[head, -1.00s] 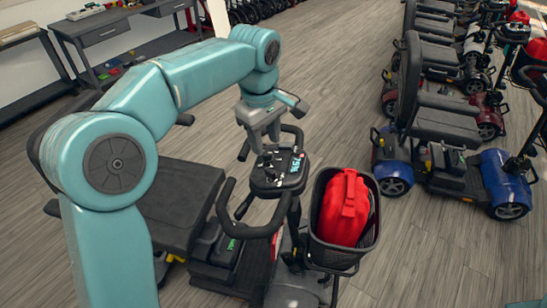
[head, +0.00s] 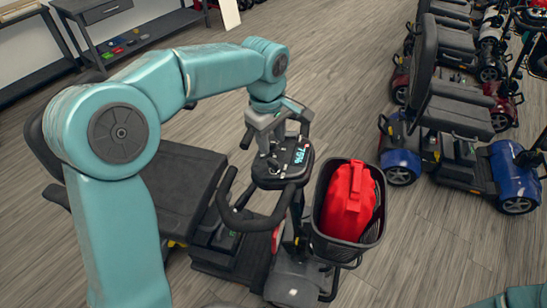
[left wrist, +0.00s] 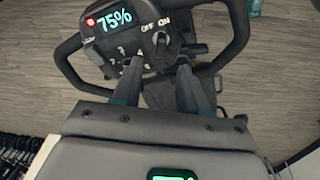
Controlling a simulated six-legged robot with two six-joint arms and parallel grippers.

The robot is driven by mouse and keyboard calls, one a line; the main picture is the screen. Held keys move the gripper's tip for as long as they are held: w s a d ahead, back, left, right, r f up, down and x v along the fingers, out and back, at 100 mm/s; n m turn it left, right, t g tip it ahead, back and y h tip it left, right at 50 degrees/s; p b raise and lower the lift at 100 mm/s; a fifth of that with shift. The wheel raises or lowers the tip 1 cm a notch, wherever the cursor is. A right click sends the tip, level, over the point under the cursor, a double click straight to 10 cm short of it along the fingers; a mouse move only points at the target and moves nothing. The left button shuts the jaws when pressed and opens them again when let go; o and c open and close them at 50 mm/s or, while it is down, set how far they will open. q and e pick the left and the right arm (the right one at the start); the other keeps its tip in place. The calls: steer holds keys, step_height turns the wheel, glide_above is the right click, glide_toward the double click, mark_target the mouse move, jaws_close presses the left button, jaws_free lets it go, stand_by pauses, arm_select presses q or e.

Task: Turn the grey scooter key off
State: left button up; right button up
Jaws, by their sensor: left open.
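The scooter's black control console (head: 277,174) stands in front of my left arm, with a lit display reading 75%. In the left wrist view the console (left wrist: 118,38) carries OFF and ON labels, with a small dark key-like part (left wrist: 161,44) beside them. Its exact turn is hard to tell. My left gripper (head: 268,149) is open, pointing down at the console's near edge. In the left wrist view its two fingers (left wrist: 157,72) are spread apart, their tips just short of the labelled area. I cannot tell whether they touch anything. My right gripper is not in view.
The scooter's handlebar loop (head: 240,222) curves around the console. A blue scooter (head: 510,180) stands to the right, with open floor between. A dark workbench (head: 150,50) stands at the back left.

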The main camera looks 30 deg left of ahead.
mark_target(272, 161)
arm_select(q)
steer(key=f, duration=0.7)
steer(key=shift+w+f, duration=0.3)
steer(key=shift+f, duration=0.05)
steer(key=shift+s+f, duration=0.15)
steer(key=shift+f, duration=0.05)
steer(key=shift+f, duration=0.1)
jaws_close()
